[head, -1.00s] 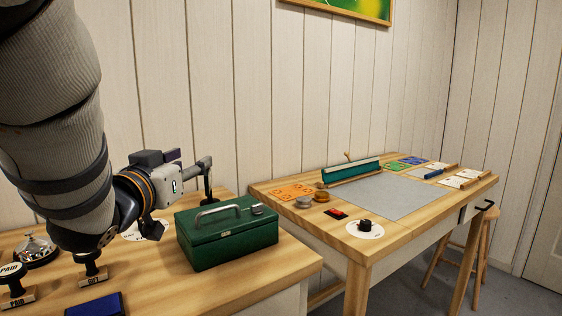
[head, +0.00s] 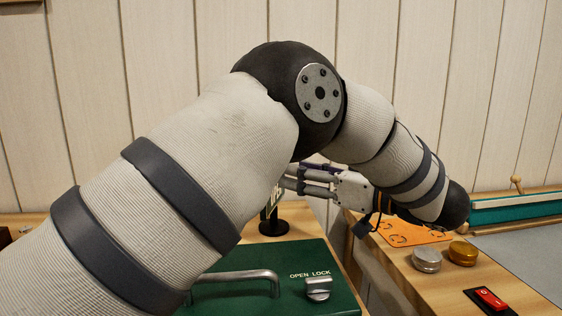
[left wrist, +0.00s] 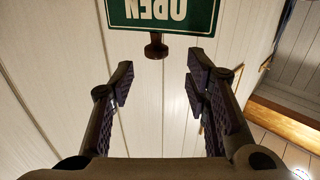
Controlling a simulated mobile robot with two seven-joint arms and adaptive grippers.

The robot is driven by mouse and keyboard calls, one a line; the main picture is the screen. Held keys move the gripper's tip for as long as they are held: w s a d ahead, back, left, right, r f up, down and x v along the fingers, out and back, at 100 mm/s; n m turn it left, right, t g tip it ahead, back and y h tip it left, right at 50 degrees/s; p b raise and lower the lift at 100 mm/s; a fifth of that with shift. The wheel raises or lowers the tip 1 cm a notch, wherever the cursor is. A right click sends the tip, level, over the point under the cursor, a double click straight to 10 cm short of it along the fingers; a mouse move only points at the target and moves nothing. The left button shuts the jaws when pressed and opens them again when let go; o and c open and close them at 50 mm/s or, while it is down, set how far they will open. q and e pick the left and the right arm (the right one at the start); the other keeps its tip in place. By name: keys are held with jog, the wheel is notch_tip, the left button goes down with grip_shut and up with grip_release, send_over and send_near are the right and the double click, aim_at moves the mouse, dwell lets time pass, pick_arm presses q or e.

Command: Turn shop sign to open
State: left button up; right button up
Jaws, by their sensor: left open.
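The shop sign is a green board with a white border. It shows at the top of the left wrist view (left wrist: 162,14), and the face there reads OPEN, upside down in the picture. A dark brown round stub (left wrist: 156,47) is at its edge. In the head view my arm hides most of the sign; a sliver (head: 272,203) shows above a dark round base (head: 268,227), too narrow to read. My left gripper (head: 303,178) points left toward the sign. In the wrist view its fingers (left wrist: 160,82) are open and empty, short of the sign.
A green cash box (head: 290,262) with a handle and an OPEN LOCK knob stands close below my arm. On the right table are an orange card (head: 412,232), two round tins (head: 444,256) and a red switch (head: 490,299). A pale plank wall (head: 440,70) stands behind.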

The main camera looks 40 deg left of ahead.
pick_arm(q)
jog(key=a, duration=0.7)
jog(key=shift+s+a, duration=0.1)
jog(key=shift+s, duration=0.05)
jog(key=shift+c, duration=0.6)
jog(key=shift+p, duration=0.3)
grip_shut()
